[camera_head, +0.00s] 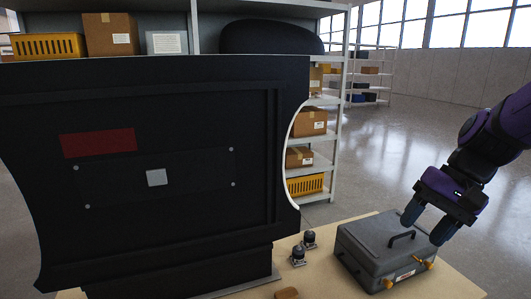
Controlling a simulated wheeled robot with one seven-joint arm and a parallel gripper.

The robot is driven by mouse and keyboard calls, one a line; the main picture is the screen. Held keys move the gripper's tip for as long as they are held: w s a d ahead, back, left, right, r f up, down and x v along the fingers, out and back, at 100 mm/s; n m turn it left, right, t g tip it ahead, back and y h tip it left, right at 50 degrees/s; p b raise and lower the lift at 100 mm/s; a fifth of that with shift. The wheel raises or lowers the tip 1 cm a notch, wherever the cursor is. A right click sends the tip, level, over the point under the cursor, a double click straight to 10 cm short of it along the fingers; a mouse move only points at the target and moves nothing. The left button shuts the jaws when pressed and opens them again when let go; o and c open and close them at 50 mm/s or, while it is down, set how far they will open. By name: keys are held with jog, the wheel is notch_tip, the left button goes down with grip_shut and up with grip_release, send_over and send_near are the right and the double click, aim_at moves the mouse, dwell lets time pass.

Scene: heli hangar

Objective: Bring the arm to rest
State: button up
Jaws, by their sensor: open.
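My gripper (428,226) is at the right, at the end of the dark purple arm (486,135) that comes in from the right edge. Its two blue-grey fingers point down and stand apart, with nothing between them. It appears above or in front of the grey case (372,241), near that case's right side. I cannot tell the exact gap between the fingers and the case.
The grey case has a dark handle and orange latches, and sits on a tan table (325,286). Two small dark fittings (298,255) and a brown block (287,293) are left of it. A large black panel (150,170) fills the left. Shelves (338,130) stand behind.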

jog(key=s+d+r+n+t+h, duration=0.2)
jog(key=s+r+n+t+h, duration=0.2)
jog(key=s+r, duration=0.4)
jog(key=shift+s+r+t+h, duration=0.35)
jog(key=shift+s+t+h, duration=0.35)
jog(key=shift+s+t, duration=0.25)
